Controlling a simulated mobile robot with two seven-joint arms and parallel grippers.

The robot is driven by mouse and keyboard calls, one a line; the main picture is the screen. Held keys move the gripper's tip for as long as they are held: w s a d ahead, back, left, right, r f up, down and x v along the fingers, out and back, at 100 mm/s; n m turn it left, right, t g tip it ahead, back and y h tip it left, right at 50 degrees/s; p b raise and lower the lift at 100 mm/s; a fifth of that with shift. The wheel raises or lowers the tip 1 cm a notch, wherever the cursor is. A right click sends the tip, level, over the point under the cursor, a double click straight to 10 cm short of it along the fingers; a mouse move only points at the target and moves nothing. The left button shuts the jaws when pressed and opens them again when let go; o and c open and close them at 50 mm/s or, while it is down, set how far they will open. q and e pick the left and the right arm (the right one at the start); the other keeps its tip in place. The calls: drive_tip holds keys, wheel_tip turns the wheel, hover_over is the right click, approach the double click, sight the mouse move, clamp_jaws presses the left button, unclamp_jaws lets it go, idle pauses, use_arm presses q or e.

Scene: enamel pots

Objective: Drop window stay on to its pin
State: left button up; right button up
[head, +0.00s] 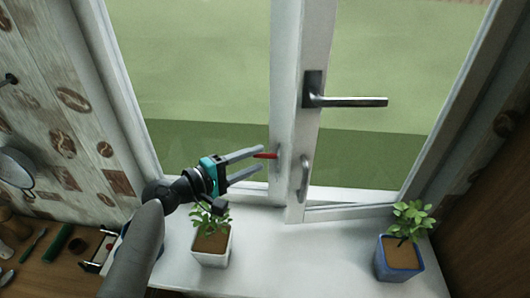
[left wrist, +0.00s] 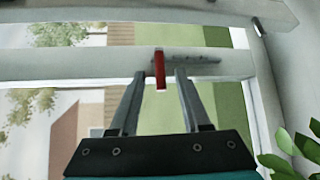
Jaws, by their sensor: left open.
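A red piece (head: 265,155) sticks out to the left from the upright window frame; it looks like a grip or tip of the stay. In the left wrist view it hangs as a short red bar (left wrist: 159,70) beside a grey bar with holes (left wrist: 190,59), which looks like the window stay. My left gripper (head: 262,157) is open, its two fingers reaching right to the red piece. In the left wrist view the red piece appears between the fingertips (left wrist: 159,78), with gaps on both sides. I cannot make out the pin. My right gripper is not in view.
The window sash with a black lever handle (head: 345,101) and a grey pull (head: 303,178) stands ajar. A white-potted plant (head: 212,246) stands on the sill below my left gripper, and a blue-potted plant (head: 400,258) at the right. The sill (head: 310,255) between them is clear.

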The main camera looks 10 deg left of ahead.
sight(262, 157)
use_arm(q)
drive_tip(key=shift+x, duration=1.9)
clamp_jaws()
